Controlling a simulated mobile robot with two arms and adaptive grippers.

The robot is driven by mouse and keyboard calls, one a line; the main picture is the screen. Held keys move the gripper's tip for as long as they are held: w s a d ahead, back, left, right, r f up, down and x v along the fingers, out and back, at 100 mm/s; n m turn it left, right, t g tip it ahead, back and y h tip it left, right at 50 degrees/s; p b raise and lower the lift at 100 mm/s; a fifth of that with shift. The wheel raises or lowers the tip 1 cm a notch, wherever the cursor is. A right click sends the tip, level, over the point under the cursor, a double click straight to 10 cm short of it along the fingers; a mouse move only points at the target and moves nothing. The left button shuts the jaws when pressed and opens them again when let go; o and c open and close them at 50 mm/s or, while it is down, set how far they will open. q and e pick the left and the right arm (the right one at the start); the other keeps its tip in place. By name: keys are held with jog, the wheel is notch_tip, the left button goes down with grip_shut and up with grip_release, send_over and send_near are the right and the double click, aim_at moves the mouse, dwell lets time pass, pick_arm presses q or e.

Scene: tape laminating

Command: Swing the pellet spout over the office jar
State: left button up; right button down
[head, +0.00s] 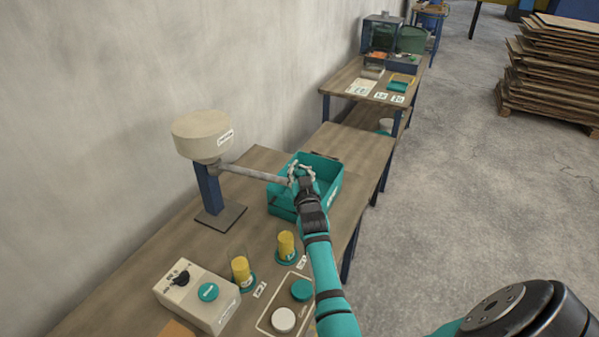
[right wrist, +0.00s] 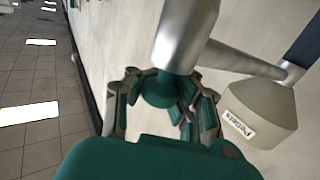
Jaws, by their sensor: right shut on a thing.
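The pellet hopper (head: 202,135) is a beige drum on a blue post; the wrist view shows it labelled "Pellets" (right wrist: 262,112). Its grey spout (head: 250,173) reaches right, its end over the teal bin (head: 275,200). My right gripper (head: 301,172) is shut on the spout's end, and its fingers (right wrist: 163,85) stand around a teal piece (right wrist: 160,92) below the silver tube (right wrist: 185,32). Two clear jars with yellow contents, a nearer one (head: 241,271) and a farther one (head: 286,246), stand in front of the bin. Their labels are too small to read. My left gripper is out of view.
A beige control box (head: 195,297) with a black knob and teal button sits nearer on the bench. Beside it is a panel with a teal disc (head: 301,289) and a white disc (head: 283,319). The wall runs along the left; another table (head: 350,78) stands beyond.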

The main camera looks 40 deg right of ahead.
jog(key=shift+s+d+f, duration=0.1)
jog(key=shift+s+d, duration=0.05)
jog(key=shift+d, duration=0.2)
jog(key=c, duration=1)
grip_release()
jog(key=shift+s+d, duration=0.2)
jog(key=shift+s, duration=0.05)
jog(key=shift+a, duration=0.2)
jog(key=shift+s+a, duration=0.2)
jog(key=v, duration=0.6)
jog(key=shift+s, duration=0.4)
jog(key=shift+a, duration=0.1)
